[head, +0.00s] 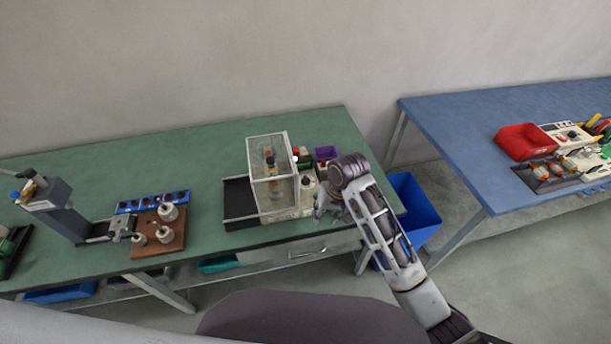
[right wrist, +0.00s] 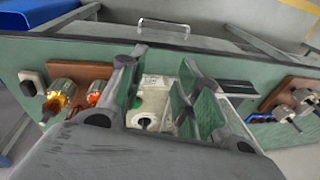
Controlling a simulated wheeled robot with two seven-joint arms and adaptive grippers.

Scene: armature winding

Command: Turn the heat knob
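A machine with a clear guard box (head: 270,165) stands on the green table, with a pale base. My right gripper (head: 322,205) is just right of this machine, near the table's front edge. In the right wrist view its two fingers (right wrist: 162,85) are spread apart with nothing held. Between and below them is a pale machine panel (right wrist: 152,95) with a label. A round dark knob-like part (right wrist: 145,121) with a white ring sits on it, beside a small green part (right wrist: 138,102). I cannot tell surely whether this is the heat knob. My left gripper is not in view.
A wooden block with pale spools (head: 165,232), a blue tray (head: 153,202) and a grey press (head: 55,208) stand left on the green table. A purple bin (head: 326,153) is behind the gripper. A blue bin (head: 415,205) stands between the tables; a red bin (head: 525,141) is on the blue table.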

